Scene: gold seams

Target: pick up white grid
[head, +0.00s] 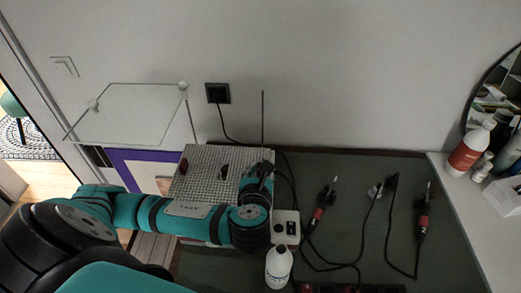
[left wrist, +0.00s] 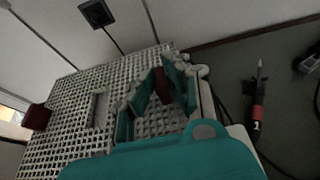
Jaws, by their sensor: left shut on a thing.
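The white grid (head: 204,158) is a perforated pale panel at the left end of the dark worktop in the head view. It also fills much of the left wrist view (left wrist: 72,112). A dark red piece (left wrist: 39,117) sits at its left side, and a grey slot lies near its middle. My left gripper (head: 259,170) is over the right part of the grid. In the left wrist view its fingers (left wrist: 162,88) are closed around a second dark red piece on the grid. My arm hides part of the grid's near side. My right gripper is not in view.
A white bottle (head: 279,266) and a small pale box with dark sockets (head: 286,227) stand close to my left gripper. Red-handled corded tools (head: 318,215) lie on the worktop (head: 345,180) to the right. A wall socket (head: 217,93) and clear panel (head: 135,112) are behind.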

